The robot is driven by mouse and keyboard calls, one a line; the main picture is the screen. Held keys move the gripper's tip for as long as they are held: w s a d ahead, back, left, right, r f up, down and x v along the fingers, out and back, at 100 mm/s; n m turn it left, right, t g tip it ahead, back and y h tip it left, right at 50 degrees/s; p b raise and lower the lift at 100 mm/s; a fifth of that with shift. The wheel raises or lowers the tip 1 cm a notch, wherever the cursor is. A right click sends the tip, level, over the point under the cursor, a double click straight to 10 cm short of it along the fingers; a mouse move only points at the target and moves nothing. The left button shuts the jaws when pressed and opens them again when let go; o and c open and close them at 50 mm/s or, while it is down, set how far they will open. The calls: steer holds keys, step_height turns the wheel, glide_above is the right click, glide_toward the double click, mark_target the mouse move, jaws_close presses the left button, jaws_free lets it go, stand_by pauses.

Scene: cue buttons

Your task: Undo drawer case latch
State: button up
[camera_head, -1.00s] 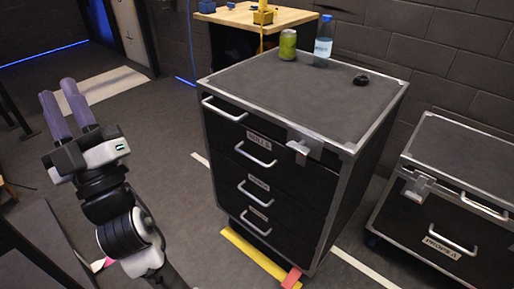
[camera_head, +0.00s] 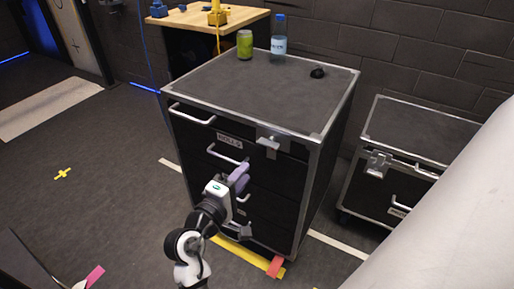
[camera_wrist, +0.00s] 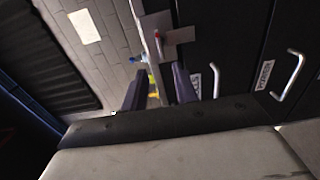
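The dark drawer case (camera_head: 270,90) with metal edges stands in the middle of the head view. Its silver latch (camera_head: 268,142) is at the top right of the front face, by the top drawer. The latch also shows in the wrist view (camera_wrist: 178,37), ahead of the fingers and apart from them. My gripper (camera_head: 240,178) is in front of the case, below the latch, with its purple fingers pointing toward the drawers. In the wrist view its two fingers (camera_wrist: 159,88) are spread with nothing between them.
A green can (camera_head: 244,45), a bottle (camera_head: 278,40) and a small black object (camera_head: 318,72) stand on the case top. A lower case (camera_head: 420,135) with its own latch (camera_head: 378,163) is at the right. Drawer handles (camera_head: 228,152) stick out in front. Floor at left is open.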

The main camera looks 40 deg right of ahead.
mark_target(269, 143)
steer(key=p+x, duration=0.2)
steer(key=x, duration=0.9)
steer(key=shift+w+d+r, duration=0.1)
steer(key=shift+w+d, duration=0.05)
steer(key=shift+d, duration=0.15)
jaws_close()
